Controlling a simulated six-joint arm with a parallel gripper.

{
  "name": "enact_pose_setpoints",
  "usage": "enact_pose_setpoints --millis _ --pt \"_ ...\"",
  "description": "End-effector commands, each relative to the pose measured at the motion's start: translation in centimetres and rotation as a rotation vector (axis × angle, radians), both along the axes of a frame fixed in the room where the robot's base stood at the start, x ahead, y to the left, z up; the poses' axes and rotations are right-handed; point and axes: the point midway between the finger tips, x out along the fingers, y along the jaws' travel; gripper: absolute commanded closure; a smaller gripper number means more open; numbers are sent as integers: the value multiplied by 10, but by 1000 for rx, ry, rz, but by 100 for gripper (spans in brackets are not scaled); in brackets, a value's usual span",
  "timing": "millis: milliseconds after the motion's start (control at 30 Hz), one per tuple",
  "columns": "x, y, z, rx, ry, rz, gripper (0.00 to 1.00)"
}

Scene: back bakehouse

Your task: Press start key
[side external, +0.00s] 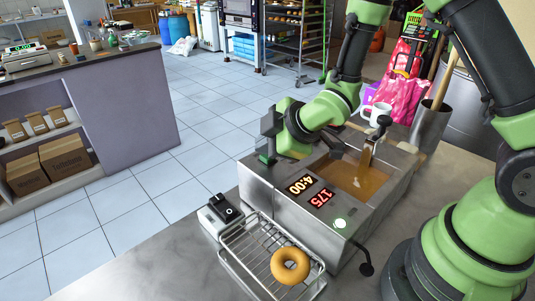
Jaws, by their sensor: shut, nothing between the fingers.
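The fryer (283,212) is a steel box on the metal worktop with brown oil in its open vat. Its front panel shows an orange 4:00 display (300,184) and a red 175 display (322,198). My gripper (265,155) is at the fryer's back left corner, away from this key. It is shut and holds nothing. Its fingertips are small and partly hidden here, so I cannot tell whether they touch the fryer.
A wire rack (243,243) with a ring doughnut (290,266) stands before the fryer. A box with a black switch (225,207) is left of it. A black-knobbed lever (366,269) sticks out at the front right.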

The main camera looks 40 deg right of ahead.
Motion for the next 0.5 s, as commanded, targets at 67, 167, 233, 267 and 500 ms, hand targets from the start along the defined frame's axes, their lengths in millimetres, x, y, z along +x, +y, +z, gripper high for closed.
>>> enact_pose_setpoints --millis 67,167,233,267,500 --pt "0 0 -1 0 2 -1 100" --pt "0 0 -3 0 2 -1 100" --pt "0 0 -3 0 2 -1 100" --pt "0 0 -4 0 2 -1 100" --pt "0 0 -6 0 0 0 100"
